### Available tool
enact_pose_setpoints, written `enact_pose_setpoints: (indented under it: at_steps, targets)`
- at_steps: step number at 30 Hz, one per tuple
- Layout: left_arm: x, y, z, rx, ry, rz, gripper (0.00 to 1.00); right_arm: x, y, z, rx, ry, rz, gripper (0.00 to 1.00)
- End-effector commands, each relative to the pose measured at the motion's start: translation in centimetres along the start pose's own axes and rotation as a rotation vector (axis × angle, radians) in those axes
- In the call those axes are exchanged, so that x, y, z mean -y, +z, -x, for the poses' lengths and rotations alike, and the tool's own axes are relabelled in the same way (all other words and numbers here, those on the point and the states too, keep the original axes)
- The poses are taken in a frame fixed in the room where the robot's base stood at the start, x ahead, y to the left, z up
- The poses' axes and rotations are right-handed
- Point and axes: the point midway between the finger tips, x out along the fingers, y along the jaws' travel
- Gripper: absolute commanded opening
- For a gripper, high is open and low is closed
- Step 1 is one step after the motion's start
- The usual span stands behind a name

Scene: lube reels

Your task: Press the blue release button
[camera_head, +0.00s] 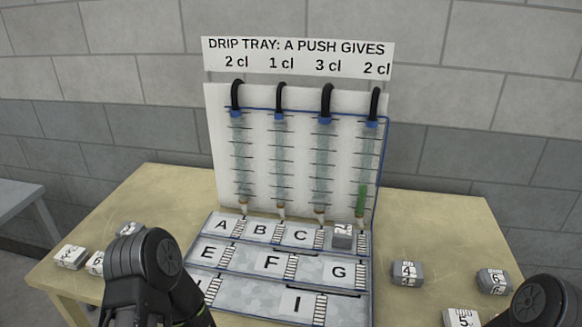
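A white board (226,150) with clear graduated tubes stands upright at the back of the table. The tubes have blue caps, such as the one at the far left (238,113), and black hoses on top. The rightmost tube (361,200) holds green liquid low down; the others look empty. A thin blue line (384,160) runs along the board's top and right side. I cannot pick out a blue release button. Parts of my left and right arms show at the bottom, but neither gripper's fingertips are in view.
A grey lettered tray (240,283) lies before the board, with a numbered block (342,236) in its top row, right of C. Numbered grey blocks lie on the wooden table (455,215), including one right of the tray (407,273) and one at far left (70,257). A sign (298,57) tops the board.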

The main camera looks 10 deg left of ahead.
Motion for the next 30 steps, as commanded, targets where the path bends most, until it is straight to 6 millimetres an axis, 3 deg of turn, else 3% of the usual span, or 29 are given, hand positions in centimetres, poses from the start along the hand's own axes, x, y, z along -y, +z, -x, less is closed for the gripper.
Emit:
enact_pose_setpoints:
  at_steps: [5, 18, 30]
  targets:
    - [0.0, -0.01, 0.0, 0.0, 0.0, 0.0, 0.77, 0.0, 0.0, 0.0, 0.0, 0.0, 0.0, 0.35]
    - [0.0, 0.0, 0.0, 0.0, 0.0, 0.0, 0.77, 0.0, 0.0, 0.0, 0.0, 0.0, 0.0, 0.0]
    - [0.0, 0.01, 0.0, 0.0, 0.0, 0.0, 0.77, 0.0, 0.01, 0.0, 0.0, 0.0, 0.0, 0.0]
